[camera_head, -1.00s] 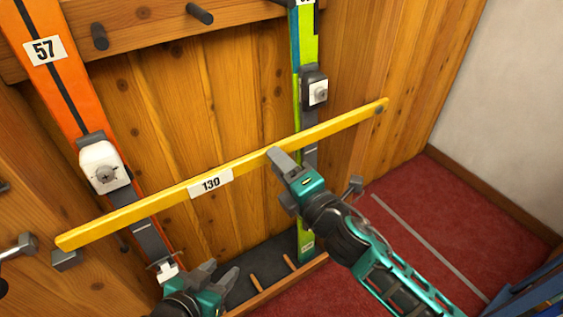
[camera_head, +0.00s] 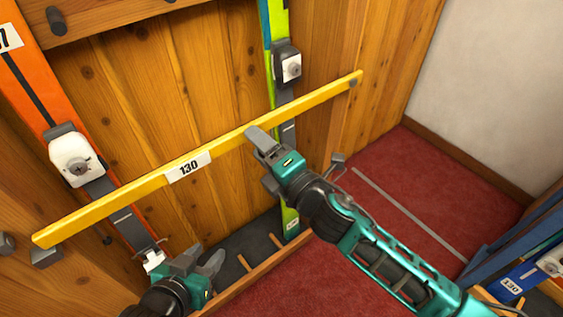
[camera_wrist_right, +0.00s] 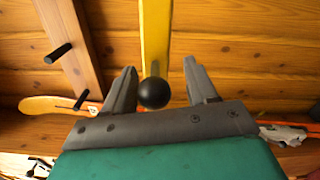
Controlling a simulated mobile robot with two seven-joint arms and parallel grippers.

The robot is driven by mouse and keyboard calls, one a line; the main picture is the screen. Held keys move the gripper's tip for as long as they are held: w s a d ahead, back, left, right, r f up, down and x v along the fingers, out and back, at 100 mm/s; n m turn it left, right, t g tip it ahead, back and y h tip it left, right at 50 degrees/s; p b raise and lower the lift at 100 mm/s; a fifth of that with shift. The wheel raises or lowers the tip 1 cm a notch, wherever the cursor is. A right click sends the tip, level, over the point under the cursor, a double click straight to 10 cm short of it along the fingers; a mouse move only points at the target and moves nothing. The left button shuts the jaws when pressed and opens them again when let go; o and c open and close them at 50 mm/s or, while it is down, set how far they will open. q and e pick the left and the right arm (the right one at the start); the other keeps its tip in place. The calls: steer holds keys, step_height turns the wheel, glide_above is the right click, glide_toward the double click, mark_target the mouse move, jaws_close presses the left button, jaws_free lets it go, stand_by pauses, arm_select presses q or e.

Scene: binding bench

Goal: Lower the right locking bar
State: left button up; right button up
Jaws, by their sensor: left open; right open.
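A yellow bar (camera_head: 120,202) marked 130 runs aslant across the front of two upright skis, its right end higher than its left. My right gripper (camera_head: 262,150) is open at the middle of this bar in the head view, right of its label. In the right wrist view, a round black knob (camera_wrist_right: 153,93) sits between the open fingers of that gripper (camera_wrist_right: 160,82), apart from both, with the yellow bar (camera_wrist_right: 155,40) behind it. The knob is hidden in the head view. My left gripper (camera_head: 198,266) is open and empty, low in front of the orange ski.
An orange ski (camera_head: 30,90) and a green ski (camera_head: 270,95) with bindings stand against the wooden wall (camera_head: 170,85). A grey bracket (camera_head: 46,257) sits under the bar's left end. Blue items (camera_head: 530,235) stand at right. Red floor (camera_head: 400,190) is open between.

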arm_select(q)
steer(key=shift+a+r, duration=0.1)
steer(key=shift+r, duration=0.25)
arm_select(e)
steer(key=v, duration=1.2)
steer(key=s+d+f+m+g+h, duration=0.1)
steer(key=s+d+f+m+h, duration=0.25)
steer(key=m, duration=0.55)
steer(key=s+d+f+m+g+h, duration=0.1)
steer(key=d+f+m+h, duration=0.1)
steer(key=d+f+m, duration=0.35)
steer(key=s+d+f+m+g+h, duration=0.25)
steer(key=f+m, duration=0.35)
steer(key=m, duration=0.5)
arm_select(q)
steer(key=s+a+r+y+p, duration=0.1)
steer(key=a+r+p, duration=0.2)
steer(key=r+p, duration=0.4)
steer(key=p, duration=0.5)
steer(key=shift+s+r+p, duration=0.3)
steer(key=shift+r, duration=0.1)
arm_select(e)
step_height(320, 180, up, 9)
steer(key=d+t+h, duration=0.1)
steer(key=d, duration=0.1)
steer(key=shift+d, duration=0.2)
